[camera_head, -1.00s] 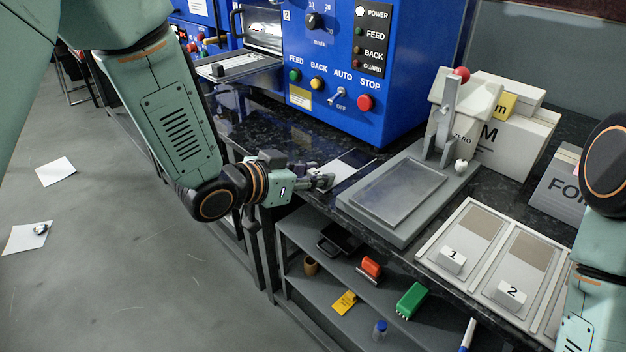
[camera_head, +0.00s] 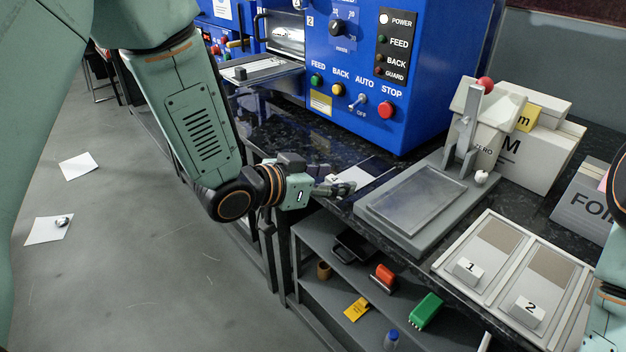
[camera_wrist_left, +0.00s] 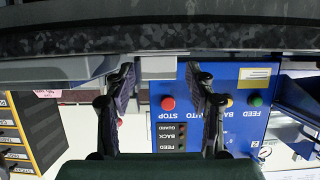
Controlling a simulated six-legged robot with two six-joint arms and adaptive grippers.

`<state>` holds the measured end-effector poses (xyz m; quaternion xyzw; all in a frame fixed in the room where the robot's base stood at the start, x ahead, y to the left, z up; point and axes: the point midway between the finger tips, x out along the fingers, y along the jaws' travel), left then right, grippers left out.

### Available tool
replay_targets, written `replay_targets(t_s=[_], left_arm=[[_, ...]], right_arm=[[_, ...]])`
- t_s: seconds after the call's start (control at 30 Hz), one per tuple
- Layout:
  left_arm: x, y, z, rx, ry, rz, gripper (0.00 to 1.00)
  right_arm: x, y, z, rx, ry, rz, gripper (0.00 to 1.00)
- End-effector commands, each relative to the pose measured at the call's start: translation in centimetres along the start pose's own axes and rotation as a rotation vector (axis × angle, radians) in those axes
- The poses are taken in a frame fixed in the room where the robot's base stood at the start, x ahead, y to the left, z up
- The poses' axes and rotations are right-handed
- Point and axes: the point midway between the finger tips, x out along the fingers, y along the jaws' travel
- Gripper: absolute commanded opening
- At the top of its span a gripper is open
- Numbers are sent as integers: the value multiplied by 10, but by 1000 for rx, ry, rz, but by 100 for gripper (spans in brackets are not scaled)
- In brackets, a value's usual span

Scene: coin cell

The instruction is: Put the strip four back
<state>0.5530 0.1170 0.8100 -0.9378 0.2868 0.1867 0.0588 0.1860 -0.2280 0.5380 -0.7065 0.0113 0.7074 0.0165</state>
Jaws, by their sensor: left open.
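A flat pale strip (camera_head: 365,174) with a dark part lies on the dark counter between the blue machine and the grey press; its number is not readable. My left gripper (camera_head: 344,188) is at its near end, at the counter's front edge. In the left wrist view my left gripper (camera_wrist_left: 160,95) is open, and a white block (camera_wrist_left: 158,67) shows between and beyond its fingers; I cannot tell whether they touch it. The tray (camera_head: 482,292) at right has compartments marked 1 (camera_head: 470,270) and 2 (camera_head: 528,310); the rest is hidden or cut off. My right gripper is out of view.
The grey press (camera_head: 415,205) with its red-knobbed lever stands right of my left gripper. The blue machine (camera_head: 375,70) rises behind. A shelf below holds a red stamp (camera_head: 384,277) and a green block (camera_head: 425,310). Boxes (camera_head: 545,155) stand at the back right.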

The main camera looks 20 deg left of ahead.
Motion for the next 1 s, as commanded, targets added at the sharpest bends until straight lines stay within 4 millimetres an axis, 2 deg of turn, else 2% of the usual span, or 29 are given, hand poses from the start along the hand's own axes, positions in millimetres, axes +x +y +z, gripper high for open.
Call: replay_targets(t_s=[0.4,0.7,1.0], left_arm=[[-59,0,-2,-8,1,-1,55],[-89,0,-2,-9,2,-2,55],[-110,-1,0,-7,-1,-3,55]], right_arm=[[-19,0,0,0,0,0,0],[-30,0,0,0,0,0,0],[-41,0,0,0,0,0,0]])
